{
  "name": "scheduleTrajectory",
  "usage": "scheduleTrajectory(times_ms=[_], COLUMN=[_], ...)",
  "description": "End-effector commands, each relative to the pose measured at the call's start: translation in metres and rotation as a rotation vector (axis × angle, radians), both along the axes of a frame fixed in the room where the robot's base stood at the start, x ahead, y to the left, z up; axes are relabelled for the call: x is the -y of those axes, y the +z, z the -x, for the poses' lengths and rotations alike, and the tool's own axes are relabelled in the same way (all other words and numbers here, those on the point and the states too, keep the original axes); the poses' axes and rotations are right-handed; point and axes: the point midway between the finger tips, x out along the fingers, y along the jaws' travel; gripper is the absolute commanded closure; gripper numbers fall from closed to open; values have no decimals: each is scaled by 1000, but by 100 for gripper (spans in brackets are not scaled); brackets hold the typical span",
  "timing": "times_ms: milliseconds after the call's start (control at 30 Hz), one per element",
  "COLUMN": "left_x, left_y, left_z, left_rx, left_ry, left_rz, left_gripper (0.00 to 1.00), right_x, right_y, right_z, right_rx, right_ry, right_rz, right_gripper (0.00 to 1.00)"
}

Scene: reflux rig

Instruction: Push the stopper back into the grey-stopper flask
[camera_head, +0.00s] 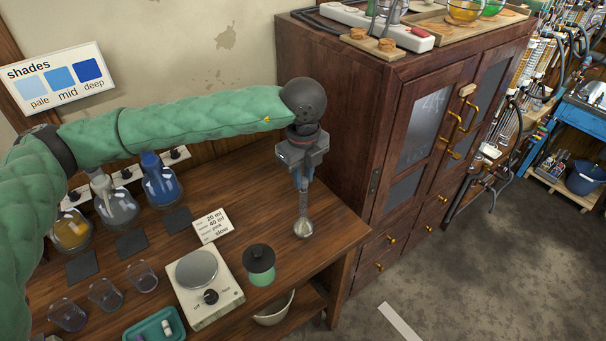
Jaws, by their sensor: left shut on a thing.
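The flask with the grey stopper (117,210) stands at the back left of the wooden bench, between a yellow-filled flask (70,232) and a blue flask (160,187). Its pale grey stopper (101,181) shows at its neck; I cannot tell how deep it sits. My left gripper (303,174) is to the right of the flasks, near the cabinet. It is shut on a slender, upright spoon-like tool (303,205) with a rounded grey lower end. That end is over the bench's right part; I cannot tell whether it touches. My right gripper is out of view.
A scale (213,296), a dark-lidded green jar (260,265), a note card (212,226), several empty beakers (106,294) and a teal tray (153,328) occupy the bench front. Dark pads (132,245) lie before the flasks. A tall wooden cabinet (345,130) borders the bench.

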Motion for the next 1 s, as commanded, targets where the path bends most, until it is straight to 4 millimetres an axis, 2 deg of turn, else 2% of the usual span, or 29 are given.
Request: scheduleTrajectory(times_ms=[967, 1000], left_x=[0, 0], left_y=[-7, -7], left_z=[0, 0], left_rx=[0, 0], left_ry=[0, 0], left_rz=[0, 0], left_gripper=[100, 73], right_x=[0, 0], right_y=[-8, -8], right_z=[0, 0], right_rx=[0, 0], right_ry=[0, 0], right_rz=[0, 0], right_gripper=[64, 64])
